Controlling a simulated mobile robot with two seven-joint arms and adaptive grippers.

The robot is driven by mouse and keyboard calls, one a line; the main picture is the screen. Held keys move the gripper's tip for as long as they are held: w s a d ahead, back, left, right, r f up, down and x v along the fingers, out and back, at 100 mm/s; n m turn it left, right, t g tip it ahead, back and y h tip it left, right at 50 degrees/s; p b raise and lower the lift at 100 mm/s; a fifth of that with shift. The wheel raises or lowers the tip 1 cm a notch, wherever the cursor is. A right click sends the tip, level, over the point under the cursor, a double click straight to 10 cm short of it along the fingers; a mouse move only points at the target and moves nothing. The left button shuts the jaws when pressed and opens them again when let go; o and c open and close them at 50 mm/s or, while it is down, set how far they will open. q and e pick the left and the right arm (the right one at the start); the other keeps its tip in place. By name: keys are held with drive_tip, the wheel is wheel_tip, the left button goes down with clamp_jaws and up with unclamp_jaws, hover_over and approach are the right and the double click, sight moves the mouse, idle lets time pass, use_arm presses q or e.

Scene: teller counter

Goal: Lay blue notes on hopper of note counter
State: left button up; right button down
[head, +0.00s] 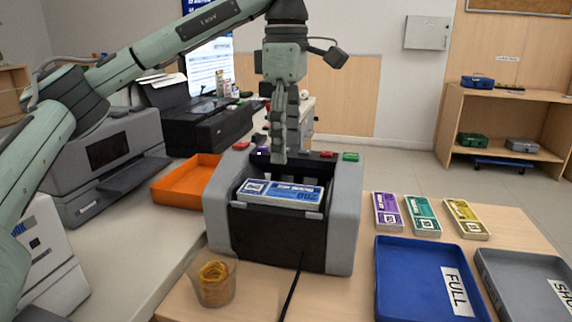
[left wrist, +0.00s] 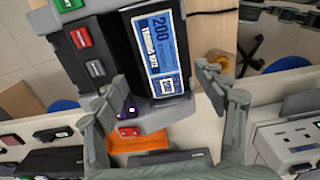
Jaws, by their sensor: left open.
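The blue notes (head: 282,192) lie flat as a banded bundle on the hopper of the note counter (head: 345,215), between its grey side walls. The bundle also shows in the left wrist view (left wrist: 154,52), with "200" printed on it. My left gripper (head: 279,158) points down above the rear part of the counter, behind and above the bundle. In the left wrist view its two fingers (left wrist: 155,100) are spread apart, with nothing between them and no contact with the bundle visible.
Purple (head: 387,211), green (head: 422,215) and yellow bundles (head: 466,219) lie to the right. A blue tray marked FULL (head: 400,290) and a grey tray (head: 520,275) stand in front of them. An orange tray (head: 180,185) and a cup of rubber bands (head: 213,285) flank the counter's left.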

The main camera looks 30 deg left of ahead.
use_arm(q)
wheel_tip(320, 180, up, 4)
drive_tip(key=shift+r+p, duration=0.1)
drive_tip(key=shift+p, duration=0.35)
use_arm(e)
wheel_tip(320, 180, down, 3)
drive_tip(key=shift+a+f, duration=0.1)
